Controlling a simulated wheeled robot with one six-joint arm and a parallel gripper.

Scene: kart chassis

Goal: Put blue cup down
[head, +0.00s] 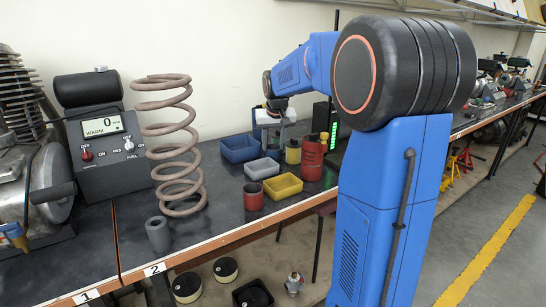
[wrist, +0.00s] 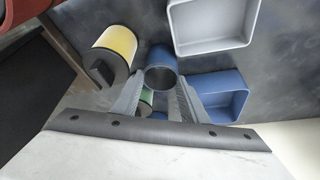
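The blue cup (wrist: 161,60) is between the two fingers of my gripper (wrist: 160,82) in the wrist view, with its dark round opening toward the camera. The fingers are closed against its sides. In the head view my gripper (head: 273,118) is above the far part of the workbench, between the blue bin and the green-lit post. The cup is mostly hidden there by the gripper. I cannot tell whether its base touches the bench.
A blue bin (head: 239,149), a grey bin (head: 262,168) and a yellow bin (head: 283,187) stand close by. A yellow cylinder (wrist: 116,42) is beside the cup. A red canister (head: 312,158) and a red cup (head: 253,196) stand nearer the bench edge.

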